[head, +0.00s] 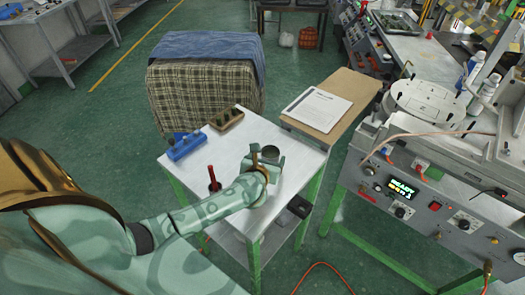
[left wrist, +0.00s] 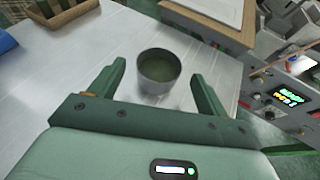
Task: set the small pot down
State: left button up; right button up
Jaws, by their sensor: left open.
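The small pot (head: 270,153) is a grey metal cup standing upright on the white-topped table (head: 288,180). In the left wrist view the pot (left wrist: 159,72) has a dark greenish inside. My left gripper (head: 262,165) is open, and its two green fingers (left wrist: 161,82) stand apart on either side of the pot. My right gripper is not in view.
A blue block (head: 185,146) and a wooden tray (head: 227,119) with dark pieces stand at the table's far left. A red-handled tool (head: 212,178) stands near my left forearm. The injection machine (head: 425,190) is at right.

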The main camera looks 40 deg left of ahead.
pick_arm(q)
jog(key=p+v, duration=0.1)
jog(key=v, duration=0.9)
jog(key=shift+s+r, duration=0.15)
jog(key=shift+s, duration=0.15)
jog(key=shift+d, duration=0.1)
